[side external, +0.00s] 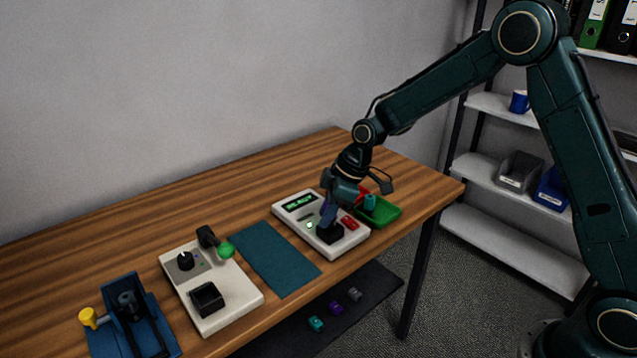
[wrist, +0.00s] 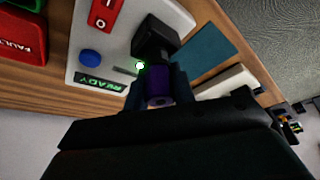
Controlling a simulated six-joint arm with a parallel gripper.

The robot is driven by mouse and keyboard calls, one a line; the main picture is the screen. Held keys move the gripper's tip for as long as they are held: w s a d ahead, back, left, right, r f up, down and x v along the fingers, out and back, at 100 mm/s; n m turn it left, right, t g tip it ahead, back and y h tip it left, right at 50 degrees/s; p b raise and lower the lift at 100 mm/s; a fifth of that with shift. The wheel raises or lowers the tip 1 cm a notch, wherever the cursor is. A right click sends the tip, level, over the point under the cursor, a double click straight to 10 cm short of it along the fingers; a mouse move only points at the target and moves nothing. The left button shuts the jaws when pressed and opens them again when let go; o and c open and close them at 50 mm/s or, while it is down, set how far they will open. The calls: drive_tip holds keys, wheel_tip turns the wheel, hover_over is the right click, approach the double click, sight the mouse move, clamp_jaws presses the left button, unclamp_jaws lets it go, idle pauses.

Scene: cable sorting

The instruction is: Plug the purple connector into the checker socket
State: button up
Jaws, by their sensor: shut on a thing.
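The checker (side external: 290,204) is a white box on the table with a lit green READY display. Its black socket block (side external: 330,234) stands at the front of its top; the socket also shows in the wrist view (wrist: 157,36). My gripper (side external: 327,213) is right above and beside the socket, shut on the purple connector (wrist: 158,86). In the wrist view the connector sits between the two fingers, close against the socket block. A small green light (wrist: 140,66) glows beside the socket.
A green tray (side external: 384,216) holding a teal piece and a red FAULTY tray (wrist: 22,35) stand beside the checker. A teal mat (side external: 272,258), a white box with a green-knobbed lever (side external: 226,251) and a blue fixture (side external: 128,312) lie leftward. Several connectors rest on a dark surface below.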

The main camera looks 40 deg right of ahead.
drive_tip(key=shift+f, duration=0.55)
idle(0.4)
drive_tip(key=o, duration=1.5)
drive_tip(key=shift+o, duration=0.2)
drive_tip(key=shift+r, duration=0.1)
drive_tip(key=shift+r, duration=3.45)
